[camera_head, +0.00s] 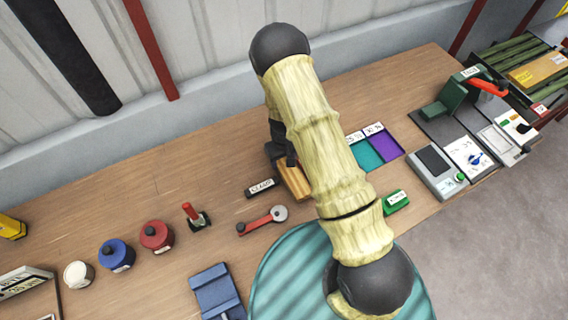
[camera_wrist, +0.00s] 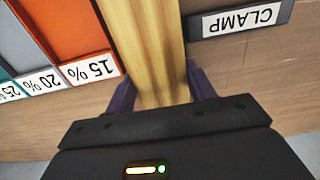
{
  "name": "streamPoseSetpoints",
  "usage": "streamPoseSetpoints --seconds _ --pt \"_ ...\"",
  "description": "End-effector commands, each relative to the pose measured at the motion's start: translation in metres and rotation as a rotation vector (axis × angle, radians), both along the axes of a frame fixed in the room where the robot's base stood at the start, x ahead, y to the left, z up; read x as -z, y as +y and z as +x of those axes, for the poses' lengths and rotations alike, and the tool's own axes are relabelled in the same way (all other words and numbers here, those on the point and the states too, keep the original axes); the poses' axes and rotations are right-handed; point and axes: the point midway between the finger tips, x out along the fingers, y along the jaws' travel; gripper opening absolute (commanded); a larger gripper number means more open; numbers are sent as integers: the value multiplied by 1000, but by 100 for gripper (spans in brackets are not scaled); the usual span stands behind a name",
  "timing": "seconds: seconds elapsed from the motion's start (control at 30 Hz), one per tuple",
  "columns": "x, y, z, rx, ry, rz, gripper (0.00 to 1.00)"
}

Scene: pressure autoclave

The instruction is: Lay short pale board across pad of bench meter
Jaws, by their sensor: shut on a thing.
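My gripper (camera_wrist: 161,88) has its purple fingers on both sides of a pale wooden board (camera_wrist: 152,45) and is shut on it in the wrist view. The board runs lengthwise away from the wrist, and its far end is out of that view. In the head view the board (camera_head: 294,182) shows below my dark gripper (camera_head: 282,152), partly hidden by my arm. I cannot tell whether it touches the bench. A grey device with a dark pad (camera_head: 433,160) and a green button, probably the bench meter, stands at the right end of the bench; its pad looks bare.
A CLAMP label (camera_head: 262,187) lies left of the board. Coloured swatches (camera_head: 384,146) with percent labels lie to its right, partly behind my arm. A red-handled tool (camera_head: 262,220), red pot (camera_head: 156,236) and blue pot (camera_head: 116,255) stand left. A green press (camera_head: 452,97) stands behind the meter.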

Motion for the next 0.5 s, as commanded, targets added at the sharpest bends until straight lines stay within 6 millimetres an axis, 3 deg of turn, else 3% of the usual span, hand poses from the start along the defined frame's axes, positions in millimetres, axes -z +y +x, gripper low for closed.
streamPoseSetpoints --seconds 0.3,0.5 --pt "-52 0 0 0 -3 1 21" --pt "-73 2 0 -1 -2 1 21"
